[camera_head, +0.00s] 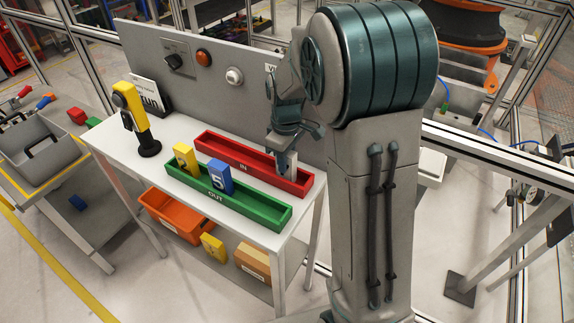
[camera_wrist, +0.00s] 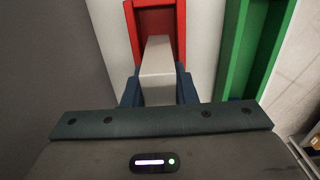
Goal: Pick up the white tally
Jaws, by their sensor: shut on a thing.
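The white tally (camera_wrist: 158,65) is a pale block between the fingers of my gripper (camera_wrist: 158,92) in the wrist view. My gripper is shut on it, with a blue finger on each side. In the head view my gripper (camera_head: 285,160) is at the right end of the red IN tray (camera_head: 215,143), and the white tally (camera_head: 291,160) shows only in part below it. The red tray also shows in the wrist view (camera_wrist: 153,20) behind the tally. I cannot tell whether the tally touches the tray floor.
The green OUT tray (camera_head: 240,205) lies in front of the red one, with a yellow tally (camera_head: 185,157) and a blue tally marked 5 (camera_head: 219,177) upright in it. A yellow device (camera_head: 132,115) stands at the table's left. A grey panel (camera_head: 215,88) rises behind.

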